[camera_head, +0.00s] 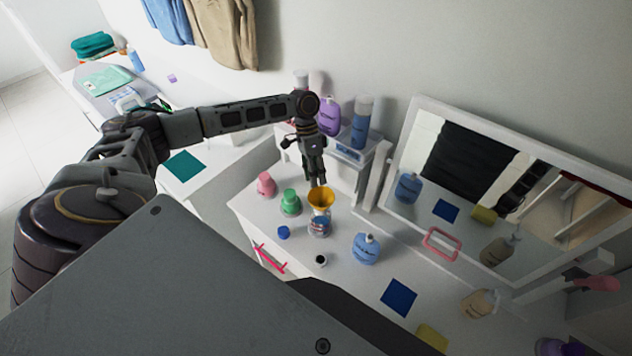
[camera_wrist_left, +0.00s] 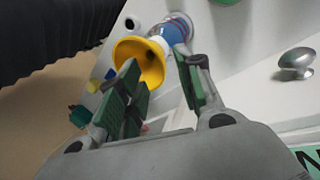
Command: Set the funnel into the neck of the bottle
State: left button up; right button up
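The yellow funnel (camera_head: 321,196) stands wide end up at the top of the clear bottle (camera_head: 319,224), which has a blue label and stands upright on the white table. In the left wrist view the funnel (camera_wrist_left: 150,62) lines up with the bottle (camera_wrist_left: 176,29); its spout is hidden, so its depth in the neck cannot be told. My left gripper (camera_head: 317,182) is just above the funnel. In the left wrist view its fingers (camera_wrist_left: 160,78) are apart, with the funnel just beyond their tips and nothing clearly held. My right gripper is out of view.
A green bottle (camera_head: 290,203), a pink bottle (camera_head: 266,184) and a blue cap (camera_head: 284,232) stand left of the bottle. A blue bottle (camera_head: 365,248) stands to its right, near the mirror (camera_head: 450,185). A small raised shelf (camera_head: 348,150) with bottles is behind.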

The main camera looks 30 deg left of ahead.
pick_arm(q)
jog(key=v, duration=0.8)
jog(key=shift+r, duration=0.25)
jog(key=shift+s+a, duration=0.1)
dwell(0.8)
